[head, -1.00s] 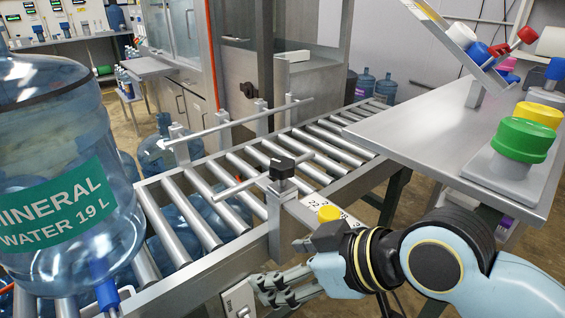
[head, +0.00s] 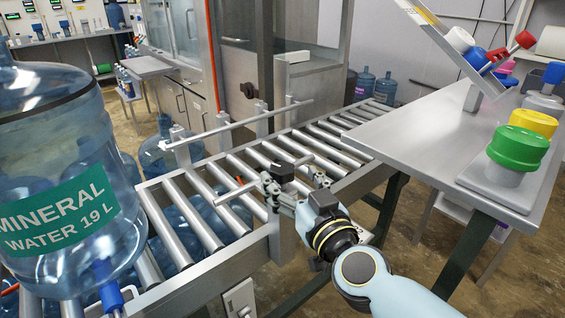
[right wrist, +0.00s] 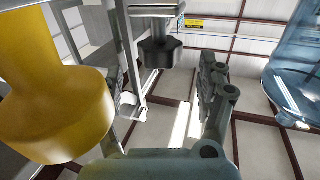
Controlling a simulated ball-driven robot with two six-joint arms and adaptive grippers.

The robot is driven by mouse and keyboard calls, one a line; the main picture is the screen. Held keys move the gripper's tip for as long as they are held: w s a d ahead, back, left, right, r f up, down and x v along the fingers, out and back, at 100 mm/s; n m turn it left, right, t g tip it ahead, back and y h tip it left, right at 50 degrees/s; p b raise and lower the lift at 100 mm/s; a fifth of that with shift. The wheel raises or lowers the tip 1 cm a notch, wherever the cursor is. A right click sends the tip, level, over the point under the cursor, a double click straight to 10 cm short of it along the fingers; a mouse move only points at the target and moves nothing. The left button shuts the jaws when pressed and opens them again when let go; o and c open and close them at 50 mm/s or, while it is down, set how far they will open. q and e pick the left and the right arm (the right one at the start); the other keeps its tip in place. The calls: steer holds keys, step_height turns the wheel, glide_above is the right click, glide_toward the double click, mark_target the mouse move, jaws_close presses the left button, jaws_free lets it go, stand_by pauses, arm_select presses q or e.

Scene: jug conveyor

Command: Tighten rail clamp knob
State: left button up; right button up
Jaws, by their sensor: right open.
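The black rail clamp knob (head: 283,170) sits on top of a metal post beside the roller conveyor in the head view. In the right wrist view the knob (right wrist: 160,52) is dark and lobed, under a metal bar. My right gripper (head: 289,186) is open at the knob, its fingers around or just in front of it; contact cannot be told. In the right wrist view one grey finger stands right of the knob, with a visible gap between. My left gripper is not in view.
A large yellow knob-like part (right wrist: 55,100) is close on the left in the right wrist view. A water jug (head: 65,180) stands at the left of the conveyor (head: 180,222). A steel table (head: 430,130) with green and yellow caps is at the right.

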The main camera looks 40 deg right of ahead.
mark_target(282, 167)
steer(key=shift+x, duration=2.4)
steer(key=shift+c, duration=0.4)
steer(key=c, duration=1.1)
steer(key=m+h+p, duration=0.1)
steer(key=p, duration=0.1)
steer(key=m+g+h+p, duration=0.1)
steer(key=h+p, duration=0.1)
steer(key=p, duration=0.1)
steer(key=shift+a+r+h+p, duration=0.15)
steer(key=shift+r+h+p, duration=0.15)
steer(key=shift+m+g+h+p, duration=0.35)
steer(key=shift+m+g+h, duration=0.05)
steer(key=shift+m, duration=0.1)
steer(key=shift+f+h, duration=0.3)
steer(key=o, duration=1.2)
step_height(282, 167, up, 10)
